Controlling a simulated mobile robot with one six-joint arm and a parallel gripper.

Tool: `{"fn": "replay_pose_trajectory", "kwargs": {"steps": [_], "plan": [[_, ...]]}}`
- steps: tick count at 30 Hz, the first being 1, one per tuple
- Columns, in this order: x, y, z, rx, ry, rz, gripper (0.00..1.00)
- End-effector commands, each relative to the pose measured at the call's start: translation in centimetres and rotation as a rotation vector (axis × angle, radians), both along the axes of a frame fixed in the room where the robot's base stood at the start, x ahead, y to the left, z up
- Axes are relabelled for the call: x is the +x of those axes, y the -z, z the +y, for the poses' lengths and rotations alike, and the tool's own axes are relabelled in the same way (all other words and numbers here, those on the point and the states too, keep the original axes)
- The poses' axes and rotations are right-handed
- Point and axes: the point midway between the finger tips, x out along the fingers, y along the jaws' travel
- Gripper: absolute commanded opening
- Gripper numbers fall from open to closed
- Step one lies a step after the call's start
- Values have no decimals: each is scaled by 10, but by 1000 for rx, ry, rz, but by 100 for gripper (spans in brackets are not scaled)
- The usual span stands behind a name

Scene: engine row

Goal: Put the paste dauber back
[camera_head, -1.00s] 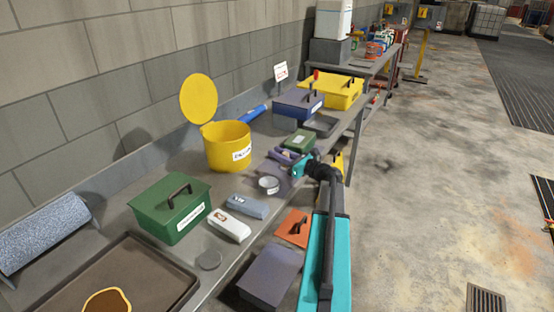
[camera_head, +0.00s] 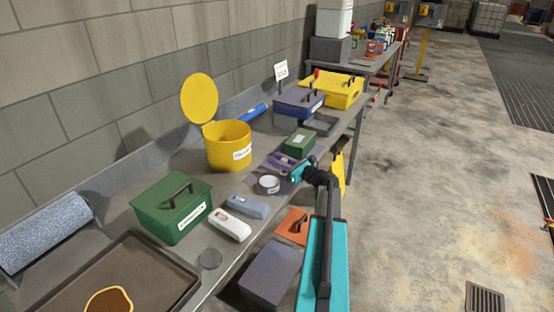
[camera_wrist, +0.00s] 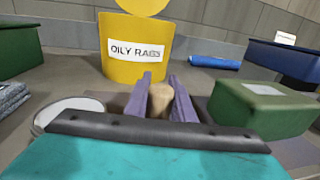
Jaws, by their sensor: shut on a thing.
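My gripper (camera_head: 284,161) is over the bench, its purple fingers pointing toward the yellow can. In the wrist view the fingers (camera_wrist: 160,98) are shut on a tan, rounded piece (camera_wrist: 159,104), which looks like the paste dauber's handle. Its lower part is hidden behind my gripper. A round grey tin with a pale top (camera_head: 268,184) stands just left of my gripper; it also shows at lower left in the wrist view (camera_wrist: 72,108). I cannot tell whether the dauber touches the bench or the dark mat beneath.
The yellow OILY RAGS can (camera_head: 229,147) stands behind with its lid up. A small green box (camera_head: 300,142) is close beyond my gripper. A large green box (camera_head: 172,207), white and blue-grey packs (camera_head: 230,225) and a tray (camera_head: 165,262) lie left. Blue and yellow boxes stand farther along.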

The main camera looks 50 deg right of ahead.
Motion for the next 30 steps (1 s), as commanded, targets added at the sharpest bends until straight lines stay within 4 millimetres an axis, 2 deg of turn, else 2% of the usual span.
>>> {"fn": "replay_pose_trajectory", "kwargs": {"steps": [12,13,16,30], "plan": [[0,4,-1,0,1,-1,0],[0,4,-1,0,1,-1,24],[-1,3,-1,0,1,-1,41],[-3,0,-1,0,2,0,41]]}}
